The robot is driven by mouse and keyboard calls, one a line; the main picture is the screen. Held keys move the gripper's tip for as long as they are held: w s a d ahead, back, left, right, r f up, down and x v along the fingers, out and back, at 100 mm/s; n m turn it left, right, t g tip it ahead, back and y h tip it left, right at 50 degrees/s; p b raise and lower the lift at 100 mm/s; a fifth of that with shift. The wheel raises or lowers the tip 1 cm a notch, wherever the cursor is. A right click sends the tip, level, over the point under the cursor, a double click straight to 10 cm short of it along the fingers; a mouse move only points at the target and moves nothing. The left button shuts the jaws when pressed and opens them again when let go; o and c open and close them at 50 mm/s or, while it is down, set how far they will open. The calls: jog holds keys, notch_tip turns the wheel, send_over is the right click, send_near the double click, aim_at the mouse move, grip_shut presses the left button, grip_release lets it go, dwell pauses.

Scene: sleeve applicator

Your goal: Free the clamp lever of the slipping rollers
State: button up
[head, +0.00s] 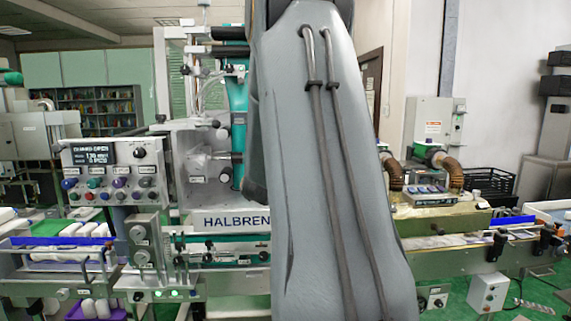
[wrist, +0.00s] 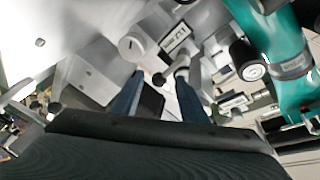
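In the wrist view the two blue-grey fingers of my gripper (wrist: 160,82) stand apart, with no object clearly held between them. Beyond the tips are a pale round knob (wrist: 131,46), a labelled plate (wrist: 175,39) and a grey rod-like part (wrist: 182,73). I cannot tell for sure which part is the clamp lever. A black-capped roller (wrist: 247,62) is to the right of the fingers. In the head view a roller housing (head: 200,150) with a dark-ended bar (head: 229,157) sits left of my arm. My arm hides my gripper and part of the machine there.
A control panel (head: 115,170) stands at the left. A conveyor (head: 450,240) extends right. A black crate (head: 490,180) is behind it.

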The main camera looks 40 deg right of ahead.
grip_shut()
jog(key=shift+b, duration=0.35)
jog(key=shift+w+a+r+n+t+y+b, duration=0.4)
jog(key=shift+n+t+b, duration=0.85)
jog(key=shift+n+b, duration=1.9)
jog(key=shift+w+a+r+n+t+y+b, duration=0.15)
jog(key=shift+w+a+r+n+t+b, duration=0.45)
jog(key=shift+n+t+b, duration=2.35)
jog(key=shift+w+a+r+n+g+y+b, duration=0.5)
jog(key=shift+n+b, duration=1.4)
jog(key=shift+n, duration=2.9)
jog(key=c, duration=1)
grip_release()
jog(key=shift+s+a+r+h, duration=0.1)
jog(key=shift+s+r+h, duration=0.05)
jog(key=shift+r+h, duration=0.1)
jog(key=o, duration=1)
jog(key=shift+r, duration=0.1)
jog(key=b+v, duration=0.1)
jog(key=v, duration=0.6)
jog(key=shift+s+a+f+b, duration=0.2)
jog(key=shift+s+f+b, duration=0.05)
jog(key=shift+b, duration=0.15)
